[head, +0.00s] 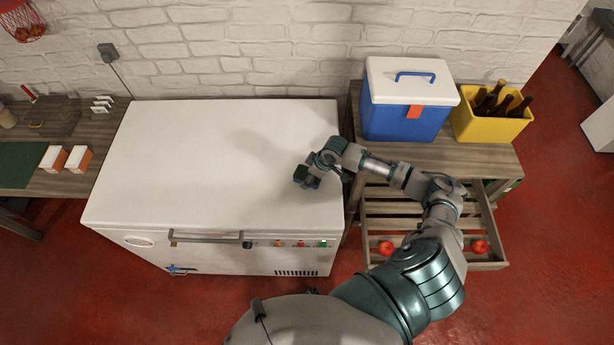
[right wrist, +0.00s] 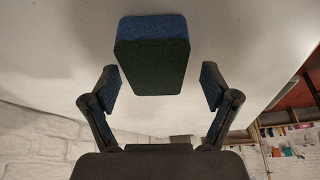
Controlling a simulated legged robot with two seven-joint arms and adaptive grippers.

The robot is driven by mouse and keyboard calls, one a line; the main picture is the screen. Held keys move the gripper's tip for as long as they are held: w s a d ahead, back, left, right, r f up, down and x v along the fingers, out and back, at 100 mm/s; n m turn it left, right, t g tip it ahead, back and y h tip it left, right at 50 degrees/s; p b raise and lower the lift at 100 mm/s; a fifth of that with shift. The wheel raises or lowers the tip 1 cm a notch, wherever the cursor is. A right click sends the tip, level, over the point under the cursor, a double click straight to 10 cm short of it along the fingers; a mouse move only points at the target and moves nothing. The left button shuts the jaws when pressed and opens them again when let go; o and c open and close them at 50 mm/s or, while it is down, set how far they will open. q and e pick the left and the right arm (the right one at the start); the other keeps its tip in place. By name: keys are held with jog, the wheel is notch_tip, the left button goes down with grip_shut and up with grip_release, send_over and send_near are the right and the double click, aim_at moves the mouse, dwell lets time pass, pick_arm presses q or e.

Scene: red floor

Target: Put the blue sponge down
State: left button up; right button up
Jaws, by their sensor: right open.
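The blue sponge (right wrist: 153,55), with a dark green face towards the camera, is at the white lid of the chest freezer (head: 200,150). It also shows small at the lid's right part in the head view (head: 301,175). My right gripper (right wrist: 161,88) is open, with one finger on each side of the sponge's near end and a visible gap on both sides. In the head view my right gripper (head: 309,179) is low over the lid and partly covers the sponge. The sponge's underside is hidden. My left gripper is not in view.
A blue cooler box (head: 400,115) and a yellow crate of bottles (head: 490,126) stand on the wooden rack to the right. Below, a slatted drawer (head: 485,255) holds red apples. A wooden counter (head: 95,165) is at the left. Most of the freezer lid is clear.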

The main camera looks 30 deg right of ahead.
jog(key=v, duration=0.9)
jog(key=shift+d+r, duration=0.15)
jog(key=shift+r, duration=0.15)
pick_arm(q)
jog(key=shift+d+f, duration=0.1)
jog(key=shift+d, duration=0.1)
pick_arm(e)
jog(key=shift+s+r, duration=0.15)
jog(key=shift+r, duration=0.1)
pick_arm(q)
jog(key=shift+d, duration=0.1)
pick_arm(e)
jog(key=shift+d, duration=0.15)
